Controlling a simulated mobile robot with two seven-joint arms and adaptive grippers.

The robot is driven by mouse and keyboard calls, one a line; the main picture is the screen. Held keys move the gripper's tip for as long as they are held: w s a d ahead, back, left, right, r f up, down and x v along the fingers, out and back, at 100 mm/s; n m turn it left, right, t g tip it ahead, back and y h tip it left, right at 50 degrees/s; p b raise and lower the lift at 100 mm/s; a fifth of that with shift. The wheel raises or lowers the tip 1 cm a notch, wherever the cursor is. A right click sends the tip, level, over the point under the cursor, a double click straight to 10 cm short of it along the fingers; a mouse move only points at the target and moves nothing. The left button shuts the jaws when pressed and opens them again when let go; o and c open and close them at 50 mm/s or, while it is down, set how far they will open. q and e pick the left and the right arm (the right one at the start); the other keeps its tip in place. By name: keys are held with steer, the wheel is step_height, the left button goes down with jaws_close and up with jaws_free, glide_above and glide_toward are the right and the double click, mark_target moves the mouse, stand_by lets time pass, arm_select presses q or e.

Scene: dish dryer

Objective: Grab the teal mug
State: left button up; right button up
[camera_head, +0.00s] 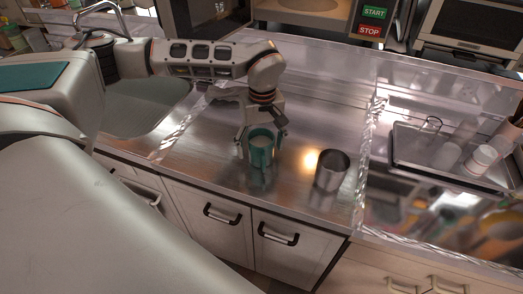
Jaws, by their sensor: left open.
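The teal mug (261,154) stands upright on the metal counter, left of a steel cup. My left gripper (259,137) comes down from above at the mug, with its fingers open around or beside the rim. I cannot tell whether the fingers touch the mug. The mug's back rim is partly hidden by the gripper. My right gripper is not in view.
A steel cup (332,170) stands close to the right of the mug. A tray (409,147) with clear and white cups lies farther right. A sink (146,108) is at the left. The counter's front edge is near, above drawers.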

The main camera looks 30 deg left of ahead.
arm_select(q)
steer(key=shift+f, duration=0.75)
steer(key=c, duration=1.7)
steer(key=shift+r, duration=0.25)
steer(key=shift+r, duration=1.5)
steer(key=shift+r+p, duration=1.1)
steer(key=shift+r, duration=7.15)
